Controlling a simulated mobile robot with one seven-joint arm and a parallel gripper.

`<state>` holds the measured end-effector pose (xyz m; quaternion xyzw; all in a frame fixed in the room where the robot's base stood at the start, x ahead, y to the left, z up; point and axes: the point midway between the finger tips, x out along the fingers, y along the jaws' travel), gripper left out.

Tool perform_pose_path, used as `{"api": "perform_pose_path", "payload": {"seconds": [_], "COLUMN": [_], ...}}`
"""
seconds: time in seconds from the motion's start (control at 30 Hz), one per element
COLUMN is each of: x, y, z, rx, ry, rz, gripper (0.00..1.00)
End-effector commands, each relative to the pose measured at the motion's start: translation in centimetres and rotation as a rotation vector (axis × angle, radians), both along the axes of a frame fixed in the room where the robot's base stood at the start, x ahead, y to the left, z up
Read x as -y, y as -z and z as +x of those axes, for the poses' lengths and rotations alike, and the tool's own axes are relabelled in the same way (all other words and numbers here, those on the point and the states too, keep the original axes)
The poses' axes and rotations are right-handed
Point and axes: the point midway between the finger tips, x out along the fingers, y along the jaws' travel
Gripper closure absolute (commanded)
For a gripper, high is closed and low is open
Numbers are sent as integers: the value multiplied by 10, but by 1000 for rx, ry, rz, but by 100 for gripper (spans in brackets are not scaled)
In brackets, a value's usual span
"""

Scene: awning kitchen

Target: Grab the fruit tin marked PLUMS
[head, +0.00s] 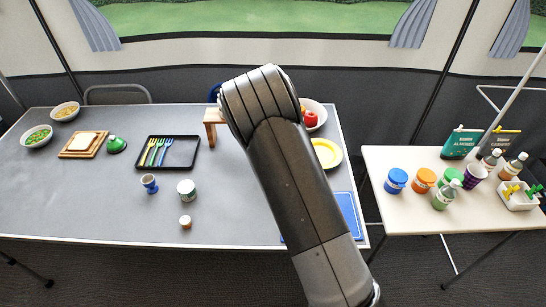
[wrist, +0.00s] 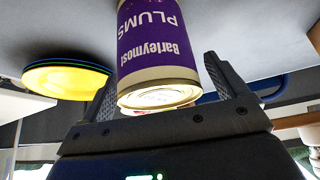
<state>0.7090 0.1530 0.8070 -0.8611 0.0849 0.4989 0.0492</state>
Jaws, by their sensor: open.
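The fruit tin (wrist: 155,35) has a purple label reading "Barleymost PLUMS" and a bare metal end with a cream band. It shows large in the wrist view, upside down in the picture. My gripper (wrist: 162,66) is open, with one finger on each side of the tin. The tin appears between or just beyond the fingertips; I cannot tell whether either finger touches it. In the head view my arm covers both the tin and my gripper.
Yellow plates (head: 326,153) and a blue board (head: 350,215) lie near the arm. A bowl with red fruit (head: 312,118) and a wooden stand (head: 214,122) are behind it. A black cutlery tray (head: 167,153) and small pots (head: 186,189) stand left. A side table (head: 400,214) holds jars and bottles.

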Motion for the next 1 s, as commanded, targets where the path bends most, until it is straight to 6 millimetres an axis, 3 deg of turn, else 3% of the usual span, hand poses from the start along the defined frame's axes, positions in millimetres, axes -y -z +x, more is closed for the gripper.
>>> {"api": "perform_pose_path", "payload": {"seconds": [0.1,0.87,1.0], "x": [0,0,0], "y": [0,-1,-2], "z": [0,0,0], "rx": [0,0,2], "ry": [0,0,0], "rz": [0,0,0], "gripper": [9,71,73]}}
